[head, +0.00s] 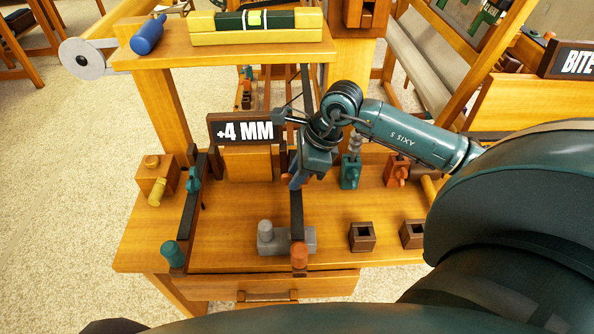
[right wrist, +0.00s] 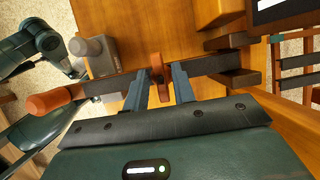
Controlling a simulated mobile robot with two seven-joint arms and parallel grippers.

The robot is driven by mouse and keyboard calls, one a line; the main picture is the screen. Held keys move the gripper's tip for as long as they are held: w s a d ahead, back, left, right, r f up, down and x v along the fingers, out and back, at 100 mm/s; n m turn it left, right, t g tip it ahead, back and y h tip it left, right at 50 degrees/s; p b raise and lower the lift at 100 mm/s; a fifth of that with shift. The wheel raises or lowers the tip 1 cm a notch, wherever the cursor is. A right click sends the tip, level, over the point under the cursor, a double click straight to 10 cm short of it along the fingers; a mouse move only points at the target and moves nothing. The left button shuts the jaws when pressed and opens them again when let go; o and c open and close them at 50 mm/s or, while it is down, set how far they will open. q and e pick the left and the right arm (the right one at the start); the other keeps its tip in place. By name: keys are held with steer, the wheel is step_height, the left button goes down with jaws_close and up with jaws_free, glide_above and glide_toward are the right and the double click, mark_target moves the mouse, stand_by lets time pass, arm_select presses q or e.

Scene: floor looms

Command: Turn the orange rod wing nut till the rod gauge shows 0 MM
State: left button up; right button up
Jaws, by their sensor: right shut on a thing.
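The orange-tipped dark rod, with its orange end knob (head: 299,255), runs away from me across the wooden bench. The knob also shows in the right wrist view (right wrist: 55,100). The orange wing nut (right wrist: 157,82) sits on this rod, between the two fingers of my right gripper (right wrist: 159,88), which is shut on it. In the head view my right gripper (head: 297,180) hides most of the nut. A gauge board (head: 245,130) behind the rods reads +4 MM. My left gripper is not in clear view.
A second rod with a teal wing nut (head: 193,180) and teal knob (head: 173,252) stands left. A grey block (head: 268,242) lies beside the orange knob. Teal (head: 350,172) and orange (head: 396,172) pieces and a socket block (head: 362,237) stand right. A shelf holds a level (head: 255,36).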

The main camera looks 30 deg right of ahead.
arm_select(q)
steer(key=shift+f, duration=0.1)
arm_select(e)
steer(key=shift+c, duration=0.5)
steer(key=shift+m+b, duration=0.3)
steer(key=shift+m, duration=0.4)
steer(key=shift+m+t+h+b, duration=0.4)
steer(key=shift+m+t+h, duration=0.15)
steer(key=shift+m, duration=0.55)
steer(key=shift+m+t+h+b, duration=0.25)
steer(key=shift+m+b, duration=0.15)
steer(key=shift+m, duration=0.6)
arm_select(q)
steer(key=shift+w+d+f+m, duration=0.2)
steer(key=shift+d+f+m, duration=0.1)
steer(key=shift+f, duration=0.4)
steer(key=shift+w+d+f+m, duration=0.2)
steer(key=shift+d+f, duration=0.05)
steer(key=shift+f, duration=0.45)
arm_select(e)
steer(key=shift+m+h, duration=0.3)
steer(key=shift+m, duration=0.4)
arm_select(q)
steer(key=shift+b, duration=0.3)
arm_select(e)
steer(key=o, duration=0.7)
steer(key=shift+c, duration=0.2)
steer(key=shift+r, duration=0.1)
